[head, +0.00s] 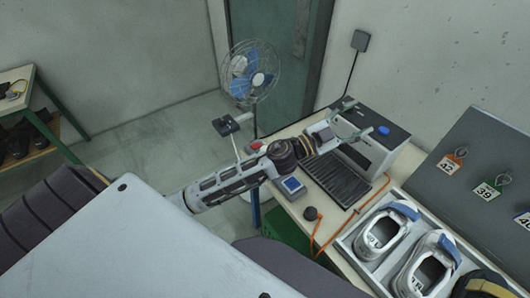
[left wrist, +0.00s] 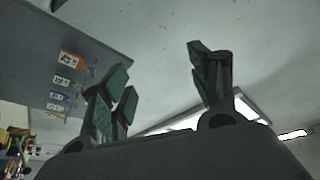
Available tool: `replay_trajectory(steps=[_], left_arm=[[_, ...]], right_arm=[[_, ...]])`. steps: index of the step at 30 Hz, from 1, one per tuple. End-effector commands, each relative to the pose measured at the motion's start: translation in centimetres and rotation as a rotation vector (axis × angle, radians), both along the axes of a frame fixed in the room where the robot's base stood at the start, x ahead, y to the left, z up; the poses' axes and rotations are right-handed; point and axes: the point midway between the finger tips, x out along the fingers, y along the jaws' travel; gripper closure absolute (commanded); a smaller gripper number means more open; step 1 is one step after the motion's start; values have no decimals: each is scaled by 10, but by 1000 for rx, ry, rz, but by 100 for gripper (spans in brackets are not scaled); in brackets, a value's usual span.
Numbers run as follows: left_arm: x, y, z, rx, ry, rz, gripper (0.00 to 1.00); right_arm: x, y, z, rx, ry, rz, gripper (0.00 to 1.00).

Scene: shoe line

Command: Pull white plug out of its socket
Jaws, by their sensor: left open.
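I cannot make out a white plug in either view. A dark grey box (head: 360,40), perhaps the socket, is on the wall with a black cable (head: 352,75) running down from it. My left gripper (head: 365,118) is open and empty, in front of the grey box-shaped machine (head: 385,135) in the picture, below the wall box and apart from it. In the left wrist view its two fingers (left wrist: 165,90) are spread, with nothing between them but the ceiling or wall behind. My right gripper is in neither view.
A bench holds a roller conveyor (head: 338,180), a blue-screened device (head: 291,186), a dark round knob (head: 311,213) and an orange cable (head: 345,222). A tray of shoes (head: 349,250) and a grey board with number tags (head: 486,190) are at right. A fan (head: 250,75) stands behind.

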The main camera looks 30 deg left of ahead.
Motion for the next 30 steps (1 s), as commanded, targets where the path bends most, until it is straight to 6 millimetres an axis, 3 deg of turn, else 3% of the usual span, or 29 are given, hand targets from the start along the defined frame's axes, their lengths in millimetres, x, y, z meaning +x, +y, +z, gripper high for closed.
replay_trajectory(steps=[7,15,23,30], left_arm=[[-12,-30,1,116,-69,-180,38],[-27,-52,-16,270,-96,-368,38],[-39,-58,-45,445,-69,-527,38],[-44,-47,-79,626,-1,-644,38]], right_arm=[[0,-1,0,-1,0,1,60],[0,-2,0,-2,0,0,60],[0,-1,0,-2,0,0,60],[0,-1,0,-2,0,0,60]])
